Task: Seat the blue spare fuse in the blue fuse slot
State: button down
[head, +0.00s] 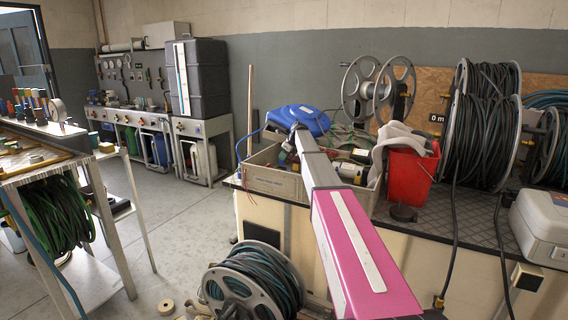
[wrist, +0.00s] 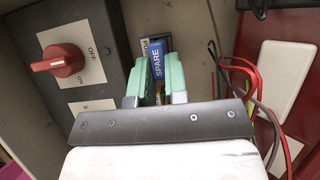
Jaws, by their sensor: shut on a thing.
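My gripper (wrist: 158,72) shows in the wrist view with its two green fingers closed on the blue spare fuse (wrist: 157,66), which is marked SPARE. The fuse points away from me, toward a panel. In the head view my pink arm reaches over the bench, and the gripper and fuse cannot be made out.
In the wrist view a dark switch box with a red rotary knob (wrist: 57,58) stands close on the left. Red and grey wires (wrist: 262,95) loop close on the right. In the head view a crate (head: 270,181) and a red bucket (head: 408,178) flank my arm.

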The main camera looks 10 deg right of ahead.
jog(key=shift+f, duration=1.55)
jog(key=shift+f, duration=0.15)
jog(key=c, duration=1.1)
grip_release()
jog(key=shift+c, duration=0.2)
jog(key=v, duration=1.2)
